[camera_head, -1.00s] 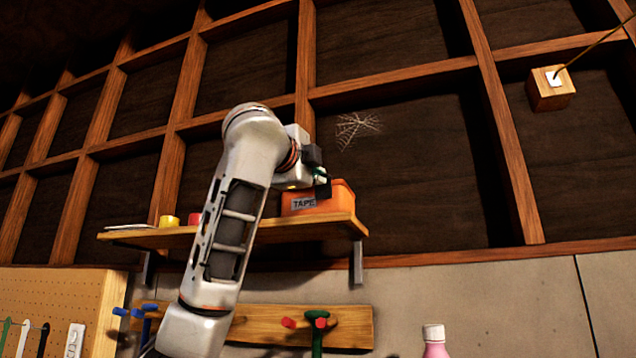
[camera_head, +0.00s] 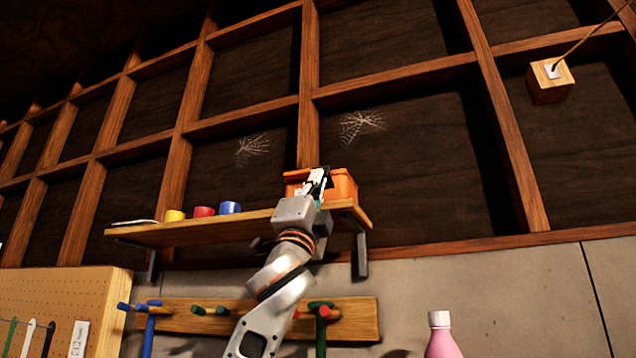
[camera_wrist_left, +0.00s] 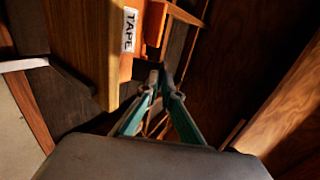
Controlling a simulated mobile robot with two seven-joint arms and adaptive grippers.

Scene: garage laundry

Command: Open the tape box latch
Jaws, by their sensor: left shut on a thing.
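The orange tape box (camera_head: 345,186) stands at the right end of the wall shelf in the head view, partly hidden behind my left gripper (camera_head: 319,180). In the left wrist view the box (camera_wrist_left: 126,68) shows at an angle, with its white TAPE label (camera_wrist_left: 130,30). The fingers of my left gripper (camera_wrist_left: 163,80) close together at the box's front edge, beside an orange projecting part (camera_wrist_left: 154,24). They are shut on a small part there, which appears to be the latch, mostly hidden by the fingertips. My right gripper is not in view.
The wooden shelf (camera_head: 190,233) also carries a yellow cup (camera_head: 174,215), a red cup (camera_head: 203,211) and a blue cup (camera_head: 230,207). A peg rail (camera_head: 350,322) with hanging tools is below. A pink bottle (camera_head: 441,342) stands lower right.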

